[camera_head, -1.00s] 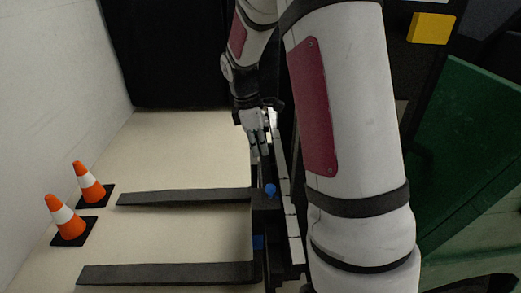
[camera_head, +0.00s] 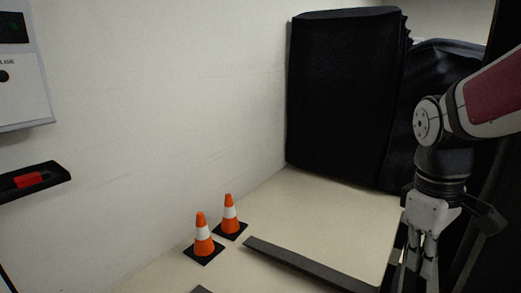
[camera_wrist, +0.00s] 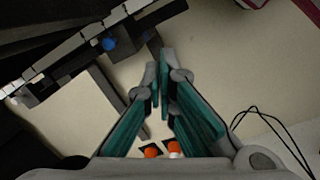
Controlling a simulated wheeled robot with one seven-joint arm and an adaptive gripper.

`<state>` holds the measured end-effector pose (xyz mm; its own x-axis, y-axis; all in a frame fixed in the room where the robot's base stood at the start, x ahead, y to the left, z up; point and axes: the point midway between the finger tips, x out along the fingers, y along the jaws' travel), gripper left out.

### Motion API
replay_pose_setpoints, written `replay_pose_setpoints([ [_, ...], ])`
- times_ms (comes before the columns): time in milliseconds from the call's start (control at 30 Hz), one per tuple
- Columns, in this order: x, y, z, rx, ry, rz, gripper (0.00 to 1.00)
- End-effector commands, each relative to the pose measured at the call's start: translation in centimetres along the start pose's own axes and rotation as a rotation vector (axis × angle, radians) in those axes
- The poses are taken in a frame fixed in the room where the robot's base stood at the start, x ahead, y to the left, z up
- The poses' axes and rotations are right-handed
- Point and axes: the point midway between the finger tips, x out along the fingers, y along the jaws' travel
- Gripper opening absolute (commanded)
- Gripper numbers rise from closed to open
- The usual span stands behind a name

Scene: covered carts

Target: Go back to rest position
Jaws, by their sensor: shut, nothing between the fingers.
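My gripper (camera_head: 424,262) hangs pointing down at the lower right of the head view, below my bent arm. In the wrist view its two teal-padded fingers (camera_wrist: 161,66) come together at their tips and hold nothing. The gripper is clear of the cones and the covered carts. The tips lie close to the bottom edge of the head view.
Two orange-and-white cones (camera_head: 203,238) stand on the pale floor (camera_head: 300,215) by the wall. A dark flat bar (camera_head: 305,265) lies right of them. Black-covered carts (camera_head: 343,95) stand at the back. A shelf with a red object (camera_head: 29,180) is on the left wall.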

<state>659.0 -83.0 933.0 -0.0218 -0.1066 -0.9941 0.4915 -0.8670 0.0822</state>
Motion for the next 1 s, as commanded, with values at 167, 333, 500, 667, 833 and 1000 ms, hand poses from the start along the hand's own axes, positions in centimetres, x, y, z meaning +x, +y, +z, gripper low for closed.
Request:
replay_pose_setpoints([
  [167,-2.2,-5.5,3.9,0.165,0.043,-0.008,0.0],
  [333,-2.6,-9.9,7.5,0.315,0.073,-0.026,0.0],
  [500,-2.3,-12.9,10.1,0.421,0.091,-0.045,0.0],
  [667,-1.6,-15.0,12.0,0.499,0.105,-0.059,0.0],
  [833,-2.8,-15.7,12.9,0.541,0.123,-0.066,0.0],
  [1000,-5.3,-15.4,12.8,0.538,0.158,-0.057,0.0],
])
